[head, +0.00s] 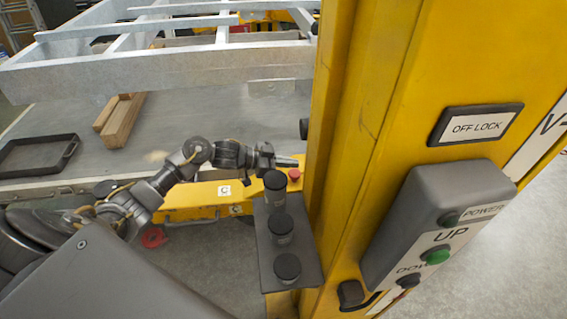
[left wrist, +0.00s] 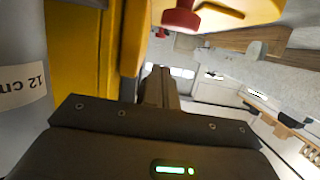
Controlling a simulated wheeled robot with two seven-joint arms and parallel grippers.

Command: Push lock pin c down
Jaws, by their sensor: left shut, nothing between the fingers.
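The lock pin with a red head (head: 294,174) sits beside the yellow post at the right end of the yellow beam (head: 190,196), which carries a "C" label (head: 224,190). My left gripper (head: 297,161) is shut and empty, with its fingertips close above the red head in the head view. In the left wrist view the red pin head (left wrist: 181,18) shows at the top, apart from the shut fingers (left wrist: 158,76). The pin's lower part is hidden in the head view. My right gripper is not in view.
A yellow post (head: 370,120) rises right of the gripper and carries a control box (head: 425,215). A grey shelf (head: 262,245) with three dark cylinders stands just below the gripper. A grey metal frame (head: 150,75), wooden block (head: 120,118) and black tray (head: 70,142) lie behind.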

